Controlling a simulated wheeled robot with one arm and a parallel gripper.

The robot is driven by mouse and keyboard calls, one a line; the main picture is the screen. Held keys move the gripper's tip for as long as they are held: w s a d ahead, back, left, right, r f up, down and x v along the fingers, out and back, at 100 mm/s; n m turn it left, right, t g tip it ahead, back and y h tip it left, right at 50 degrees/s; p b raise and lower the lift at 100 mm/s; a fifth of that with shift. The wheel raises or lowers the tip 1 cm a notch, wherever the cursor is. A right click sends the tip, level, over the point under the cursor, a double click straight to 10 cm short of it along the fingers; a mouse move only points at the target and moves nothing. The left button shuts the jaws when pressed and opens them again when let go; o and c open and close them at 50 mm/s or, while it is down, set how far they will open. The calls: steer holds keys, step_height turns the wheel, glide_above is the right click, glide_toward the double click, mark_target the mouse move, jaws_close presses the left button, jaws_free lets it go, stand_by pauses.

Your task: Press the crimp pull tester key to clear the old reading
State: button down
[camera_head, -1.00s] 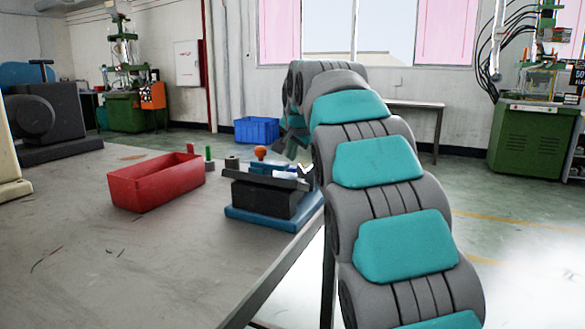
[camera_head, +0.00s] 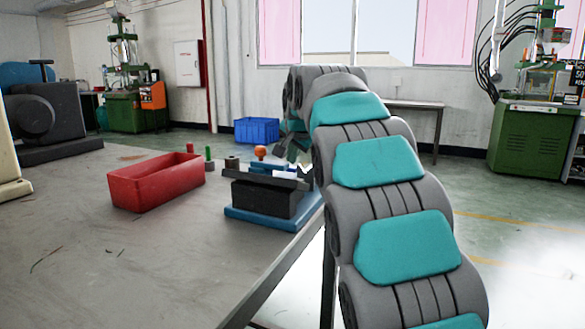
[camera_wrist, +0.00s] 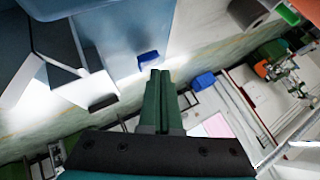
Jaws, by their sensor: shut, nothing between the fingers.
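The crimp pull tester appears to be the dark device (camera_head: 262,199) on a blue base at the table's right edge in the head view. It has blue parts on top and an orange knob (camera_head: 260,152). I cannot make out its key there. My gripper (camera_head: 292,152) is just behind and above its right end, partly hidden by my arm. In the wrist view my gripper (camera_wrist: 160,75) is shut and empty, its green fingers together. A small dark-blue block (camera_wrist: 148,57), possibly the key, shows just beyond the fingertips against a pale blue surface; contact cannot be told.
A red open bin (camera_head: 155,182) stands left of the device, with a green peg (camera_head: 209,158) and a grey cylinder (camera_head: 232,163) near it. A blue crate (camera_head: 257,130) stands on the floor behind.

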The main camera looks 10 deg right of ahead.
mark_target(292, 168)
steer(key=shift+f, duration=0.55)
stand_by(0.4)
steer(key=shift+r, duration=0.1)
steer(key=shift+r+p, duration=0.6)
steer(key=shift+r, duration=0.3)
step_height(292, 168, up, 5)
steer(key=p, duration=0.4)
steer(key=shift+s, duration=0.1)
stand_by(0.7)
